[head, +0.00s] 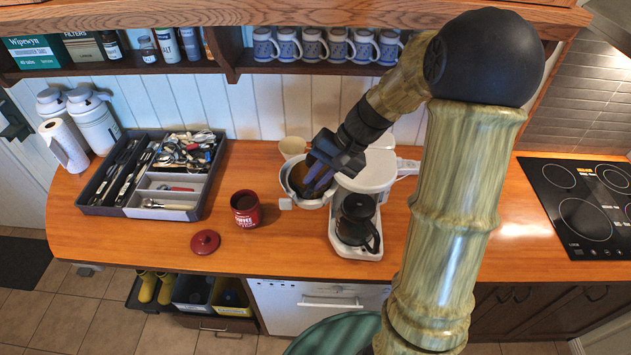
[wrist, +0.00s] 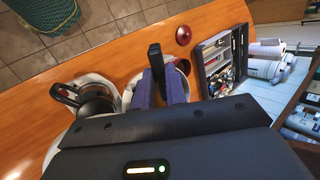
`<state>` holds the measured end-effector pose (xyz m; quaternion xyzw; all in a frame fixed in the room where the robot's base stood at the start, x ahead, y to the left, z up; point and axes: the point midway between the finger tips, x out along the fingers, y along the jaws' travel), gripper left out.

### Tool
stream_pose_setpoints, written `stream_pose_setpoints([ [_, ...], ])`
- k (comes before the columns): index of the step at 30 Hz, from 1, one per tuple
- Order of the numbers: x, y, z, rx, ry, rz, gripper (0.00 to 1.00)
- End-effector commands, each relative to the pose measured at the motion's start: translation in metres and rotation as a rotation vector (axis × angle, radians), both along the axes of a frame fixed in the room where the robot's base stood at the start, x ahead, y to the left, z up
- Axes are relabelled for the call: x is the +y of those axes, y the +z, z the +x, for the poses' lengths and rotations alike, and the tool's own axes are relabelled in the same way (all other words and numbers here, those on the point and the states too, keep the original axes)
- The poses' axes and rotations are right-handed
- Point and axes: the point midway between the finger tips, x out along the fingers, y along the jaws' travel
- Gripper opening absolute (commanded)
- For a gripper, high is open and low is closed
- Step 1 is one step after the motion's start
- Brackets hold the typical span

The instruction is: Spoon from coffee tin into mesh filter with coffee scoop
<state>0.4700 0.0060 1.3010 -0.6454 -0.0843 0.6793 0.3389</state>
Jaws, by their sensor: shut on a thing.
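The open red coffee tin (head: 246,213) stands upright on the counter, dark inside. The mesh filter's round pale rim (head: 287,187) shows beside the white coffee maker (head: 372,178). My gripper (head: 320,172) is low over the filter, angled down, and covers much of its opening. In the wrist view my gripper (wrist: 160,88) is shut on the black handle of the coffee scoop (wrist: 155,58). The scoop's bowl is hidden, so I cannot tell whether it holds coffee.
The glass carafe (head: 356,222) sits in the coffee maker, close right of the filter. The red lid (head: 205,242) lies in front of the tin. A grey utensil tray (head: 116,209) stands left. Mugs (head: 288,45) line the shelf above. The front counter is mostly clear.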

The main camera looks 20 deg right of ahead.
Motion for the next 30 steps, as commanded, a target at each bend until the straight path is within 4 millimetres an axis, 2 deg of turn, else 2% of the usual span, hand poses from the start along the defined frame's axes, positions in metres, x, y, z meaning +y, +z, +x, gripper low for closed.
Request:
stream_pose_setpoints([
  [1,-0.001,-0.007,0.0,-0.007,-0.007,0.015,0.0],
  [7,-0.003,-0.012,-0.002,-0.042,-0.021,0.077,0.0],
  [9,-0.005,-0.014,-0.002,-0.045,-0.042,0.147,0.0],
  [29,-0.014,-0.015,-0.004,-0.113,-0.179,0.738,0.0],
  [30,-0.014,-0.009,-0.003,-0.115,-0.176,0.735,0.0],
])
